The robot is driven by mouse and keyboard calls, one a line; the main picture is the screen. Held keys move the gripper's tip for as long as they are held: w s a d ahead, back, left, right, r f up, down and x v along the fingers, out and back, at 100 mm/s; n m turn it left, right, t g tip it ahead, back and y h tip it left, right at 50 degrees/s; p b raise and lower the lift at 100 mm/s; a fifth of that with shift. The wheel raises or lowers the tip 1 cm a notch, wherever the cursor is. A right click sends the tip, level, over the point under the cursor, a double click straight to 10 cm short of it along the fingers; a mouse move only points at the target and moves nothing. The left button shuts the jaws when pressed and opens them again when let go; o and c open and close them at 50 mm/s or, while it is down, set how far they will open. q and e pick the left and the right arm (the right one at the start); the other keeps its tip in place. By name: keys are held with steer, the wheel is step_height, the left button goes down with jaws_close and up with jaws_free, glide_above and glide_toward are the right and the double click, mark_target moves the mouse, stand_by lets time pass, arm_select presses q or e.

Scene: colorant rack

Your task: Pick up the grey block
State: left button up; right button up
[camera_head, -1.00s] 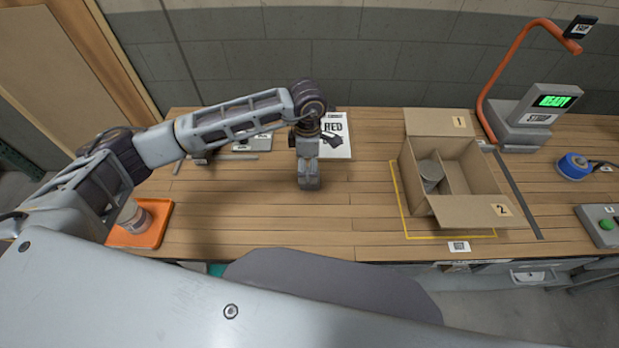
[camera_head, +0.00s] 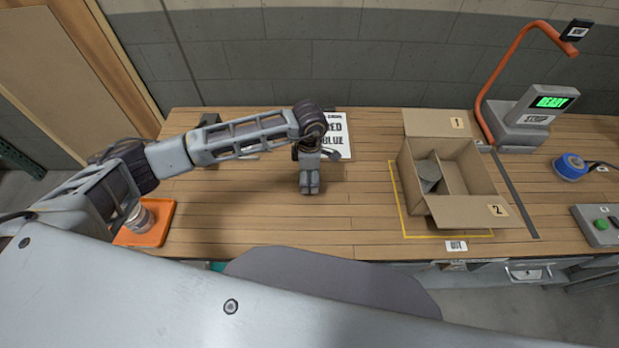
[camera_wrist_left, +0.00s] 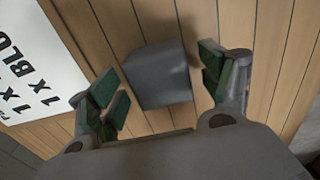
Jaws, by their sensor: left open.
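The grey block (camera_wrist_left: 158,75) shows in the left wrist view on the wooden table, between the two green-padded fingers. My left gripper (camera_wrist_left: 160,88) is open, with a gap on each side of the block. In the head view my left gripper (camera_head: 309,188) points down over the middle of the table, and the block cannot be told apart from it there. Whether the block stands fully between the pads in depth is hard to tell. My right gripper is not in view.
A printed sheet (camera_head: 336,133) lies behind the gripper. An orange tray (camera_head: 160,233) with a can is at the left. The table (camera_head: 350,215) between gripper and carton is clear.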

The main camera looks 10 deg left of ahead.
mark_target(310, 174)
arm_select(q)
steer(key=shift+c, duration=0.2)
steer(key=c, duration=0.8)
steer(key=shift+r+b, duration=0.9)
steer(key=shift+r, duration=4.1)
